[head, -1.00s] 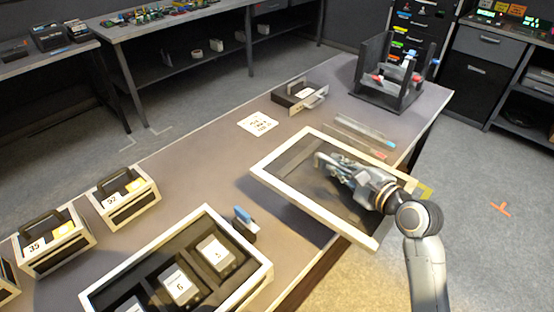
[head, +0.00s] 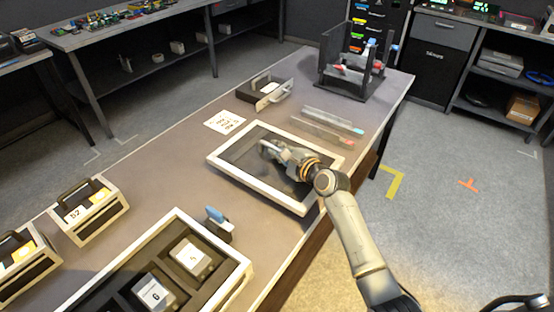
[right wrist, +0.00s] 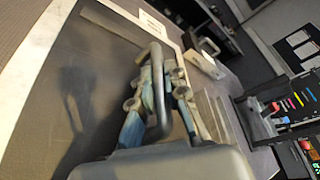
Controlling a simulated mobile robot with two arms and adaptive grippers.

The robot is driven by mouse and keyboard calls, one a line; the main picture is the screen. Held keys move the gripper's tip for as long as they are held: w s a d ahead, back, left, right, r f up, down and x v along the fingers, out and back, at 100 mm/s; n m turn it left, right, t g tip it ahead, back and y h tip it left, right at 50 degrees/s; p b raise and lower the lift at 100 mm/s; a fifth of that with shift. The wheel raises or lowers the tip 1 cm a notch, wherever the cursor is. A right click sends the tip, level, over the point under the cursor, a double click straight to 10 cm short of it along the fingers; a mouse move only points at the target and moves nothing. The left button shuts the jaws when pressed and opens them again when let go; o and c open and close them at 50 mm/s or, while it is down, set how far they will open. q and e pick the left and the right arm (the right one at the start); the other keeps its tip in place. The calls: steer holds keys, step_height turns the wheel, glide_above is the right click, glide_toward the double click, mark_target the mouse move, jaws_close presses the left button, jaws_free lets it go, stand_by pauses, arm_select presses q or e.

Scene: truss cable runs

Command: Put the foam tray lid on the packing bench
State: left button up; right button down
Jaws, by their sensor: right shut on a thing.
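The foam tray lid, a dark panel with a white frame (head: 250,192), is over the packing bench (head: 180,165) near its front edge in the head view. I cannot tell whether its underside touches the bench top. My right gripper (head: 268,148) is at the middle of the lid. In the right wrist view its fingers (right wrist: 152,100) are shut on the lid's dark bar handle (right wrist: 157,75), and the white frame (right wrist: 35,75) runs along the left.
An open foam tray (head: 215,295) with numbered modules stands at the near left, with a blue-topped item (head: 217,222) beside it. Labelled cases (head: 90,210), a paper card (head: 224,121), a dark box (head: 265,92), clear strips (head: 325,125) and a black rack (head: 355,65) surround the lid.

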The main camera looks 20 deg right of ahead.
steer(key=f, duration=0.3)
steer(key=shift+w+f+b, duration=0.2)
steer(key=shift+w+b, duration=0.05)
steer(key=shift+b, duration=0.15)
steer(key=c, duration=1.8)
jaws_free()
steer(key=shift+s+f, duration=0.1)
steer(key=shift+f, duration=0.1)
steer(key=o, duration=0.4)
steer(key=shift+o, duration=0.2)
steer(key=shift+r, duration=0.15)
steer(key=p+v, duration=0.1)
steer(key=v, duration=1.1)
